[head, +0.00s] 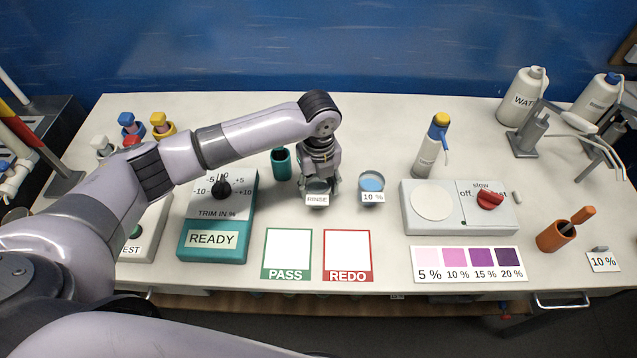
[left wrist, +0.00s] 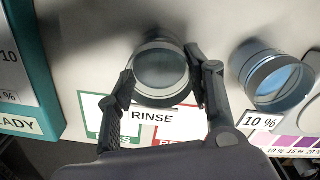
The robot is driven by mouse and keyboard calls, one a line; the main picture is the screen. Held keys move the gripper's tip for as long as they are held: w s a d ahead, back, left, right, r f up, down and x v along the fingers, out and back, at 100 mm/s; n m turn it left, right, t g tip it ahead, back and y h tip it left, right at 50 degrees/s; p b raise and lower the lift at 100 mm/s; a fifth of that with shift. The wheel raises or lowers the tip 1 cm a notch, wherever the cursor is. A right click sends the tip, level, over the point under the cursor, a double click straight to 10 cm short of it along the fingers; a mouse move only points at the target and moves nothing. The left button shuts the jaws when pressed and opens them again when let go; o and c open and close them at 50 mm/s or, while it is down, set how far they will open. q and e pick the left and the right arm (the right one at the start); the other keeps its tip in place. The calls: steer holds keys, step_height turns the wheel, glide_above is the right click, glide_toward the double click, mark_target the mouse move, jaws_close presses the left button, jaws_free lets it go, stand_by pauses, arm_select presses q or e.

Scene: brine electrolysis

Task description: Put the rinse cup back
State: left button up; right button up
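The rinse cup (head: 318,187) is a small clear cup with a RINSE label on its front. It stands upright behind the PASS and REDO cards and left of the 10 % cup. My left gripper (head: 319,180) is over it, pointing down. In the left wrist view, the rinse cup (left wrist: 160,72) sits between the two fingers of the left gripper (left wrist: 160,75), which appear closed against its sides. I cannot tell whether its base touches the table. My right gripper is not in view.
The 10 % cup (head: 372,186) with blue liquid stands close on the right. A teal holder (head: 281,164) and the trim box (head: 216,222) are on the left. The PASS card (head: 287,254) and REDO card (head: 348,254) lie in front. A stirrer plate (head: 459,208) stands farther right.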

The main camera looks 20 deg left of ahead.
arm_select(q)
steer(key=o, duration=0.4)
steer(key=shift+o, duration=0.2)
step_height(320, 180, up, 12)
steer(key=b, duration=0.2)
steer(key=shift+r+b, duration=0.2)
steer(key=shift+b, duration=0.1)
